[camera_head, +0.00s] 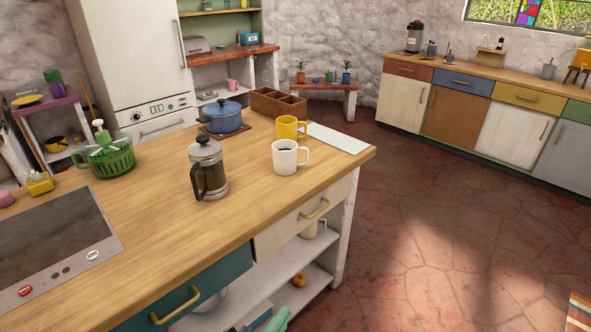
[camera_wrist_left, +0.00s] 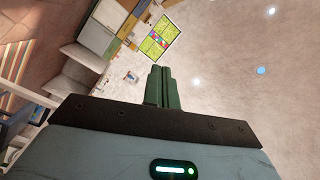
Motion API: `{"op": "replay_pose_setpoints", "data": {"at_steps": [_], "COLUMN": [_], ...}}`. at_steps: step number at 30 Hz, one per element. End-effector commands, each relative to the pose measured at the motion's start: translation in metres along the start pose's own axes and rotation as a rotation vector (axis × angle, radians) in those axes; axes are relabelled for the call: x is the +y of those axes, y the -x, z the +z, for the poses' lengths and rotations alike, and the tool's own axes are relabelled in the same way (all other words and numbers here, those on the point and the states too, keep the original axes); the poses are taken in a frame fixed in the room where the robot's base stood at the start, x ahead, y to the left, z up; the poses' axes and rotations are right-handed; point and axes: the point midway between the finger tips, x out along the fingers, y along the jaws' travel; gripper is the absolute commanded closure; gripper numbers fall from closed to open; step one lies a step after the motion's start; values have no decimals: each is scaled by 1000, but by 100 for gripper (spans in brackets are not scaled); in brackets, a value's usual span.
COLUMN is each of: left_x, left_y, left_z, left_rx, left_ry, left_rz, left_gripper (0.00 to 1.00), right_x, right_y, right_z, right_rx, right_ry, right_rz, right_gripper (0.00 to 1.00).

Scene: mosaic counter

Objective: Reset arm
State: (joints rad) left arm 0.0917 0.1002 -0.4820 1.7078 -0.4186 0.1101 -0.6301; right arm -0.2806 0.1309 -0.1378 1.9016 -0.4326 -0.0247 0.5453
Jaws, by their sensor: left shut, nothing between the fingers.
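My left gripper (camera_head: 277,320) shows only as green fingertips at the bottom edge of the head view, in front of the island's open lower shelf. In the left wrist view its two green fingers (camera_wrist_left: 162,88) are together, with nothing between them. That view is tilted and shows wall, window and cabinets beyond the fingers. My right gripper is in neither view.
The wooden island counter (camera_head: 150,215) holds a French press (camera_head: 208,170), a white mug (camera_head: 286,158), a yellow mug (camera_head: 288,128), a blue pot (camera_head: 223,117) and a green basket (camera_head: 108,158). Open red floor (camera_head: 440,240) lies to the right.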

Motion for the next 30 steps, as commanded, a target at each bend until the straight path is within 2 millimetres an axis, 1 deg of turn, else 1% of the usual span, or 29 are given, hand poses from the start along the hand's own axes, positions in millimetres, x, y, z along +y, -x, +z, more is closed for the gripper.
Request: {"op": "replay_pose_setpoints", "data": {"at_steps": [1, 2, 3, 5, 6, 7, 8, 9, 11, 12, 15, 16, 18, 21, 24, 30], "left_x": [12, 20, 29, 42, 52, 58, 65, 73, 84, 90, 102, 104, 108, 111, 112, 112], "left_y": [24, 37, 56, 85, 106, 122, 138, 160, 193, 213, 257, 267, 286, 302, 306, 306], "left_z": [15, 23, 34, 48, 57, 63, 68, 74, 81, 84, 88, 88, 89, 89, 89, 89], "left_rx": [-79, -125, -187, -281, -345, -394, -443, -507, -601, -660, -783, -813, -869, -914, -927, -926], "left_ry": [112, 179, 267, 397, 483, 545, 608, 687, 798, 865, 1003, 1035, 1093, 1140, 1155, 1153], "left_rz": [32, 49, 69, 95, 110, 119, 128, 137, 147, 150, 152, 151, 149, 145, 143, 143], "left_gripper": [100, 100, 100, 100, 100, 100, 100, 100, 100, 100, 100, 100, 100, 100, 100, 100], "right_x": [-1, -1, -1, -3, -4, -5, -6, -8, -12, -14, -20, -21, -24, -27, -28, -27], "right_y": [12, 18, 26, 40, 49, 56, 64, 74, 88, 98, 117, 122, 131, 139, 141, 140], "right_z": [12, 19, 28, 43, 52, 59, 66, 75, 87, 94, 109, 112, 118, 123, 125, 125], "right_rx": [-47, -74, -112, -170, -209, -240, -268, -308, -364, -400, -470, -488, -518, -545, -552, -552], "right_ry": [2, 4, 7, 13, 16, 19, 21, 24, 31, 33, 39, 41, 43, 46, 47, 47], "right_rz": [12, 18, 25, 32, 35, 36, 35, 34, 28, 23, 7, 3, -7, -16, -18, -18], "right_gripper": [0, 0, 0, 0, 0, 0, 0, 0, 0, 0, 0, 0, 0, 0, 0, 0]}}
